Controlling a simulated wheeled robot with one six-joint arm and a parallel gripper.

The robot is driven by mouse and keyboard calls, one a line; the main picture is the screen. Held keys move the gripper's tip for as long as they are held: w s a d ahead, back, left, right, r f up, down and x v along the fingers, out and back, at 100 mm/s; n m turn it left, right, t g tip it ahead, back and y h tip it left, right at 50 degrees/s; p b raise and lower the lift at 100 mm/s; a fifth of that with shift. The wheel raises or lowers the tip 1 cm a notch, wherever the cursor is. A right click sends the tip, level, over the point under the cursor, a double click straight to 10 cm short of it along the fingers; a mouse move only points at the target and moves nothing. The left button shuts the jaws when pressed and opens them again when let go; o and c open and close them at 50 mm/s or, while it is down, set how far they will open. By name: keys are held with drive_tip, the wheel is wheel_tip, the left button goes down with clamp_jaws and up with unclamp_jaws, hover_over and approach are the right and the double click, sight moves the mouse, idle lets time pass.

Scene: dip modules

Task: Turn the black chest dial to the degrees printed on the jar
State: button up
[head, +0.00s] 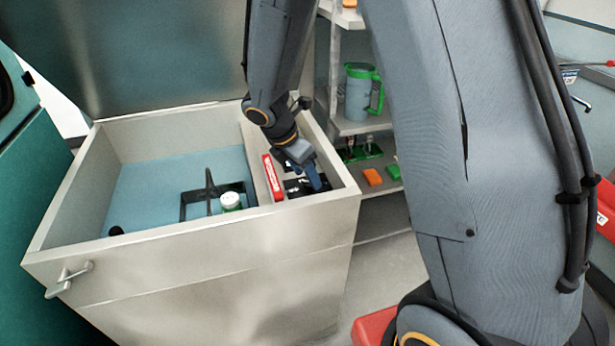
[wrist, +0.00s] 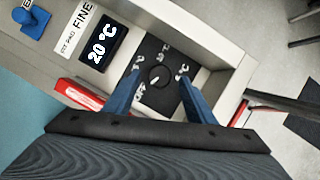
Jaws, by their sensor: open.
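The black dial (wrist: 161,76) sits on a dark square plate with white degree marks and OFF around it; the degree figures are too blurred to read surely. Its small white mark appears to lie toward the OFF side. My gripper (wrist: 160,78) is open, its two blue fingers on either side of the dial; I cannot tell whether they touch it. In the head view my gripper (head: 312,176) is over the chest's right-hand compartment. A small jar (head: 231,201) with a white lid and green on it stands in the chest (head: 300,222); its print is unreadable.
A display (wrist: 103,42) reading 20 °C is beside the dial, with a blue knob (wrist: 35,19) farther left. A black divider (head: 208,190) stands by the jar. The chest lid (head: 160,60) is up. Shelves to the right hold a green-handled jug (head: 359,95).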

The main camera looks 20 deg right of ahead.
drive_tip(key=shift+x, duration=1.1)
drive_tip(key=c, duration=1)
